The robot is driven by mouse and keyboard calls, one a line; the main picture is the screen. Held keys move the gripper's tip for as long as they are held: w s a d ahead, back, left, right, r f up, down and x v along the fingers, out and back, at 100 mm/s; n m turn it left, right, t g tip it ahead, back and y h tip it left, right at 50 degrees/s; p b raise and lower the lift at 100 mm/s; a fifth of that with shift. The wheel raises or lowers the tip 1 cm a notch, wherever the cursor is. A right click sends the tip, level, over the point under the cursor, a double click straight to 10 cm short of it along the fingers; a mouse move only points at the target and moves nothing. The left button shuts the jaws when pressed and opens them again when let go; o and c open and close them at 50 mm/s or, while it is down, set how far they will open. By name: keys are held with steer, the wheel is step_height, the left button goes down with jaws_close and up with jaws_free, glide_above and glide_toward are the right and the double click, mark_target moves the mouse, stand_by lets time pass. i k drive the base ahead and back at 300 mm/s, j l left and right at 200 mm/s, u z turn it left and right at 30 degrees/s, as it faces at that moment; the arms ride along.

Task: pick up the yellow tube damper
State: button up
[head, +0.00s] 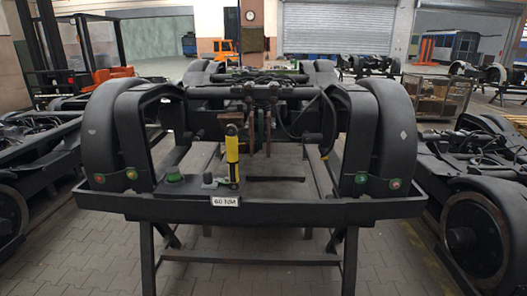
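The yellow tube damper (232,158) stands upright at the front of a dark tram bogie (262,208), left of its middle. It has a yellow body, a dark top end and a dark lower end near the bogie's front bar. It is close to the small dark parts at its foot; whether it is fixed to them I cannot tell. My gripper is not in view.
A white "60 T/M" plate (226,201) is on the front bar below the damper. A green knob (174,175) sits to its left. More bogies (478,190) stand left and right. The paved floor in front (250,280) is clear.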

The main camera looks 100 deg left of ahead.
mark_target(232, 143)
steer(key=u, duration=2.95)
steer(key=i+j, duration=0.35)
steer(key=i+j+z, duration=0.3)
steer(key=z, duration=0.15)
steer(key=i+j+z, duration=0.45)
steer(key=k+z, duration=0.1)
steer(key=z, duration=0.25)
steer(key=i+l, duration=0.15)
steer(key=i, duration=0.35)
